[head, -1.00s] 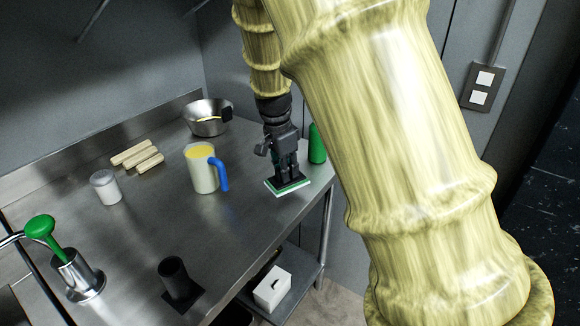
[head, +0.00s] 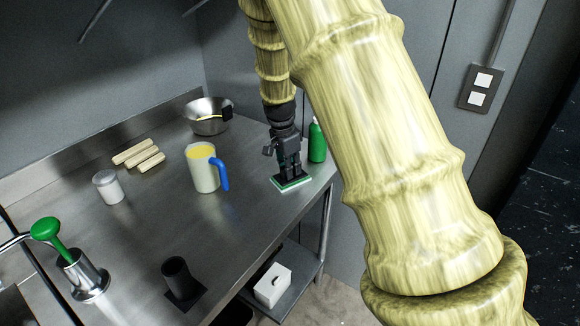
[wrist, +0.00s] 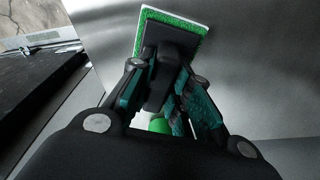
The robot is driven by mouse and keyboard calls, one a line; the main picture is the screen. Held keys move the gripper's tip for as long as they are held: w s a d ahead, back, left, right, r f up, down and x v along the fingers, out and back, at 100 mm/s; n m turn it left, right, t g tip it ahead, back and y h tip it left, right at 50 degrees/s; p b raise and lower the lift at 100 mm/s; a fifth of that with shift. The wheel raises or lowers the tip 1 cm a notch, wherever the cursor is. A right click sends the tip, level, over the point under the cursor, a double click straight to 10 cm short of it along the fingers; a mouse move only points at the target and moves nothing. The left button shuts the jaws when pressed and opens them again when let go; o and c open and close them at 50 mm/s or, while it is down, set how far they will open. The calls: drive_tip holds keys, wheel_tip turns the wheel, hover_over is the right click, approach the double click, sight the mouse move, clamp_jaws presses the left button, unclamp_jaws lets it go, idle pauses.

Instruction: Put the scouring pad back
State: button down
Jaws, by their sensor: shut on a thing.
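The scouring pad (head: 292,185) is a flat green and white slab under a dark plate with a black handle. It is at the right end of the steel counter, low over the surface; I cannot tell whether it touches. My gripper (head: 289,162) points down from above and is shut on the pad's handle. In the wrist view the pad's green face edge (wrist: 191,24) shows beyond the dark plate, and my gripper (wrist: 160,88) has its fingers on either side of the handle, hiding part of it.
A green bottle (head: 317,142) stands just right of my gripper. A black cup (head: 178,279) stands at the front edge. The middle counter is clear.

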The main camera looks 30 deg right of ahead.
drive_tip(key=c, duration=1.3)
unclamp_jaws()
drive_tip(key=shift+f, duration=0.1)
drive_tip(key=shift+c, duration=0.2)
wheel_tip(320, 180, up, 12)
drive_tip(key=a+b, duration=0.1)
drive_tip(key=shift+a, duration=0.4)
